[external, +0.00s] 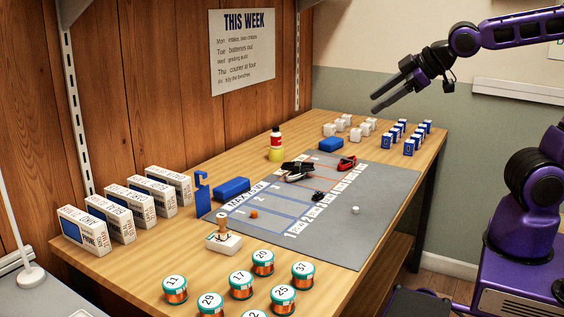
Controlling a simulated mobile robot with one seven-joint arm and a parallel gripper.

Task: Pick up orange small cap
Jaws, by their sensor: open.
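A small orange cap (254,214) lies on the grey mat (345,235), near its left side, beside the row of printed numbers. My gripper (381,103) is open and empty. It hangs in the air above the far right part of the table, well away from the orange cap and far higher. Nothing is between its fingers.
Boxes (130,208) line the left edge. A blue block (232,189), a yellow bottle (275,148), and a small white piece (355,210) are nearby. The mat's front right is mostly clear.

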